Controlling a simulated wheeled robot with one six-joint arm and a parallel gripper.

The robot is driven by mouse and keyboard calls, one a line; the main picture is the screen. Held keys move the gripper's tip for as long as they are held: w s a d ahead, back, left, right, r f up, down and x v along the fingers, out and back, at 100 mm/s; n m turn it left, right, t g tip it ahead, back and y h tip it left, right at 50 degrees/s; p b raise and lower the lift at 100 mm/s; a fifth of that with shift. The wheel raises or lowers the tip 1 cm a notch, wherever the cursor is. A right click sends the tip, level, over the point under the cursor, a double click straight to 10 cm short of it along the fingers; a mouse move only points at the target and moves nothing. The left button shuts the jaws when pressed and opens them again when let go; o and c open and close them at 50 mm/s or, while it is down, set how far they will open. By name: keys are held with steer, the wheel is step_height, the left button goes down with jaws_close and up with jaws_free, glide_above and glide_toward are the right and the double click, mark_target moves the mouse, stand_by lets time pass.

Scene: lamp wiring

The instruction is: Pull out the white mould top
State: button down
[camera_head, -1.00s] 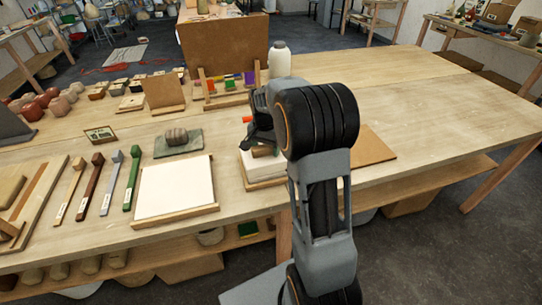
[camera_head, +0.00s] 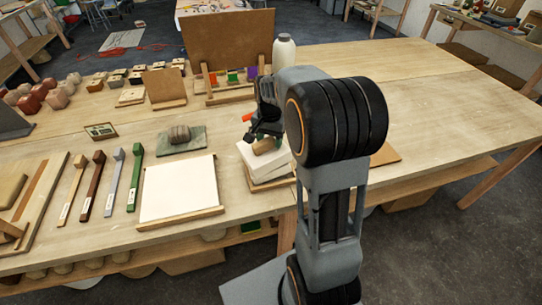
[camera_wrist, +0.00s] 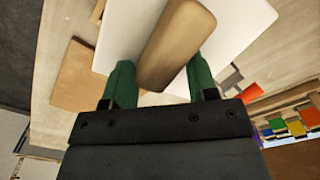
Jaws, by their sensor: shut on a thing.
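The white mould top (camera_head: 246,158) is a pale slab with a brown wooden handle (camera_head: 265,146). In the head view it looks tilted and turned over the lower mould block (camera_head: 272,180), with a visible edge between them. My gripper (camera_head: 258,134) is at the handle from above. In the wrist view, its green fingers (camera_wrist: 160,72) stand on both sides of the handle (camera_wrist: 178,42) and are shut on it. The white slab (camera_wrist: 240,25) spreads out behind the handle. My arm partly hides the right side of the mould.
A white board (camera_head: 178,190) in a wooden frame lies to the left. A grey lump on a green mat (camera_head: 181,142) is behind it. A white bottle (camera_head: 284,53) stands at the back. A brown board (camera_head: 384,154) lies to the right.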

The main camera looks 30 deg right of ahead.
steer(key=shift+w+a+r, duration=0.1)
steer(key=shift+w, duration=0.1)
steer(key=c, duration=0.9)
jaws_free()
steer(key=o, duration=0.3)
steer(key=shift+w+a, duration=0.1)
steer(key=shift+a, duration=0.1)
steer(key=shift+o, duration=1.4)
steer(key=shift+d, duration=0.2)
steer(key=shift+f, duration=0.2)
step_height(320, 180, up, 14)
